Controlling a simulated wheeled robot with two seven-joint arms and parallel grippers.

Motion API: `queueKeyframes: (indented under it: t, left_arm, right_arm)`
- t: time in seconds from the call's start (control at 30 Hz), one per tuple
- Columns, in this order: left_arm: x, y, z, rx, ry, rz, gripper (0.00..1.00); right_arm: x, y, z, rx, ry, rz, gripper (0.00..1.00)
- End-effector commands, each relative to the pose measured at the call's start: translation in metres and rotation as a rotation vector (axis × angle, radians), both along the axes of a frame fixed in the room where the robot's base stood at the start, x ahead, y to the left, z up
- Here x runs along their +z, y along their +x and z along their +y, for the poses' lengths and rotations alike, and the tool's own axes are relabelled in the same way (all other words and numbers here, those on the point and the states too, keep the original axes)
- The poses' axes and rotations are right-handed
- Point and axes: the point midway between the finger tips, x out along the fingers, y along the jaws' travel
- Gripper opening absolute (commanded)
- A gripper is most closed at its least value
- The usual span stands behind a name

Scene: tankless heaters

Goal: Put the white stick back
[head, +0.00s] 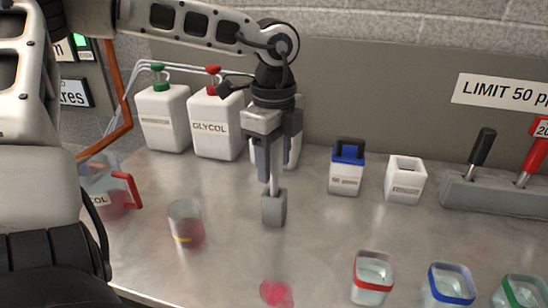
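A thin pale stick (273,172), which appears to be the white stick, points straight down below my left gripper (275,163). Its lower end meets a small grey block (274,210) over the middle of the counter. I cannot tell whether the stick sits in the block or whether the block rests on the counter. My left gripper points down, with its fingers close on either side of the stick's upper part. The fingers hide that part, and whether they clamp it is unclear. My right gripper is not in view.
White jugs (216,125) stand behind left. A glass beaker (186,225) and red-handled jug (110,188) are at left. A blue-topped container (347,167), white open box (405,180) and grey lever base (495,195) are at right. Several cups (372,278) and a pink patch (276,293) lie in front.

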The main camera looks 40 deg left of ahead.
Motion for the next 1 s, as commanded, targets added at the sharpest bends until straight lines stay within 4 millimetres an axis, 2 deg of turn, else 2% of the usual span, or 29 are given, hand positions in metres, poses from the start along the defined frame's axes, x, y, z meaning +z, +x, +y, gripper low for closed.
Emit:
queueKeyframes:
  t: [0.23, 0.33, 0.37, 0.8, 1.0]
  left_arm:
    - [0.001, 0.000, 0.000, 0.000, 0.000, 0.000, 0.48]
    - [0.007, 0.000, 0.000, -0.001, 0.000, 0.000, 0.48]
    - [0.009, 0.001, 0.000, 0.000, 0.001, -0.003, 0.48]
    - [0.098, 0.000, 0.001, 0.001, 0.002, -0.005, 0.48]
    - [0.120, 0.000, 0.001, 0.001, 0.001, 0.000, 0.48]
  right_arm:
    - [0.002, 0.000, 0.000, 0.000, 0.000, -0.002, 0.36]
    - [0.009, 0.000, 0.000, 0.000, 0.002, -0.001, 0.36]
    - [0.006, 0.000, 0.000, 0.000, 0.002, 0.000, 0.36]
    - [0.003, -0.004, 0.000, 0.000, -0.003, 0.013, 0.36]
    - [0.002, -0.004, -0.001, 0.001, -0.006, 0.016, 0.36]
